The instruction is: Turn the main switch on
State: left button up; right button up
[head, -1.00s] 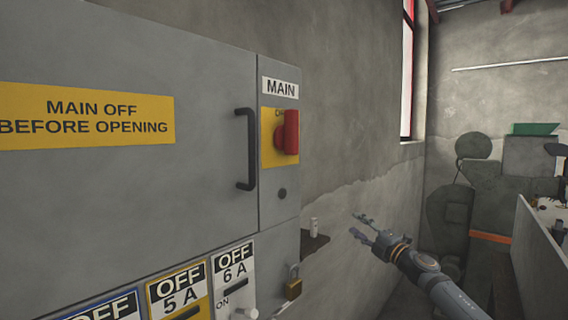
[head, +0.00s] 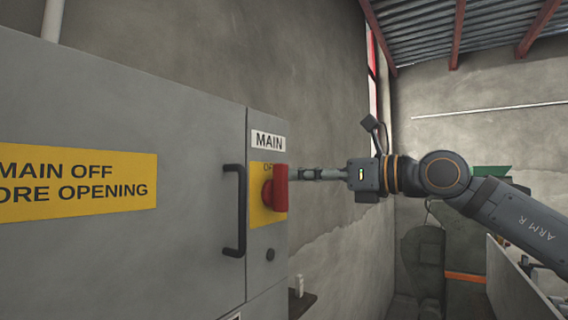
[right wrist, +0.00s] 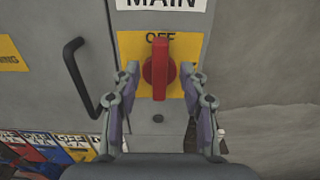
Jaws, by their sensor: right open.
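The main switch is a red rotary handle (head: 275,188) on a yellow plate (head: 258,213) under a MAIN label, on the right strip of the grey cabinet. In the right wrist view the red handle (right wrist: 160,66) stands upright, with OFF printed above it. My right gripper (head: 296,174) has come in from the right at the handle's height. In the right wrist view its open fingers (right wrist: 159,82) stand on either side of the handle, with gaps; I cannot tell how deep they reach. My left gripper is not in view.
A black door handle (head: 236,210) projects just left of the switch. A small shelf (head: 302,302) with a white item is on the wall below right.

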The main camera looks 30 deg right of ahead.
aim_at(286, 174)
jog(key=p+x, duration=0.4)
jog(key=x, duration=0.1)
jog(key=shift+w+a, duration=0.1)
jog(key=shift+w, duration=0.3)
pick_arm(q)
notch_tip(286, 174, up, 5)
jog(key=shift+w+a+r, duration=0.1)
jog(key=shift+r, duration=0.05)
pick_arm(e)
jog(key=shift+a, duration=0.1)
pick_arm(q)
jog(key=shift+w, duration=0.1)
pick_arm(e)
grip_shut()
